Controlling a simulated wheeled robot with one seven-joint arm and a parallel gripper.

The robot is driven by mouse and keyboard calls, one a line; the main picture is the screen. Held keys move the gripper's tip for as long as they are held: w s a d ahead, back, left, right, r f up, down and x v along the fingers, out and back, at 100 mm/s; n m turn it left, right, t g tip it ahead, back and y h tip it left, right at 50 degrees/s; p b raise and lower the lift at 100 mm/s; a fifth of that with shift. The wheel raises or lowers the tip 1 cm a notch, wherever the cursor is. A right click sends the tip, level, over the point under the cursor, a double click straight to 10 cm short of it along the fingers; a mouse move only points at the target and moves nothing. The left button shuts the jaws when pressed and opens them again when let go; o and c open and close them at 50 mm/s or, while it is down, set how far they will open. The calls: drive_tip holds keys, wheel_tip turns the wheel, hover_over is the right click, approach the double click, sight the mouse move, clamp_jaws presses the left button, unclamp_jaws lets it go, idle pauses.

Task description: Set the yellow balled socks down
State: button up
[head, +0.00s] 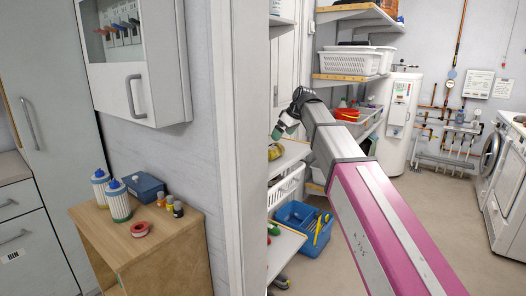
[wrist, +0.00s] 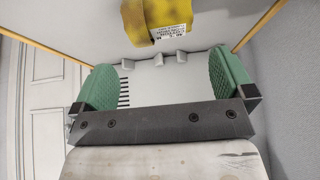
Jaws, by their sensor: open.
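The yellow balled socks (wrist: 158,18) show at the top of the wrist view, with a white printed label on their side. They rest on a white surface (wrist: 200,65), apart from my fingers. My gripper (wrist: 165,78) is open, its green pads spread wide with nothing between them. In the head view, my gripper (head: 279,132) is at the far end of my arm, just above the yellow socks (head: 275,152) on a white shelf (head: 293,155). The door frame hides part of the shelf.
A white basket (head: 287,187) and a blue crate (head: 303,226) are below the shelf. A wall post (head: 228,150) stands close left of the shelf. A wooden cabinet (head: 165,236) with bottles is in the left foreground. Open floor (head: 430,200) lies to the right.

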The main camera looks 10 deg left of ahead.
sight(274, 146)
drive_tip(key=x, duration=1.1)
drive_tip(key=shift+w+a+r, duration=0.1)
drive_tip(key=shift+w+a, duration=0.05)
drive_tip(key=shift+a, duration=0.15)
drive_tip(key=c, duration=0.6)
drive_tip(key=shift+r, duration=0.1)
drive_tip(key=shift+c, duration=0.2)
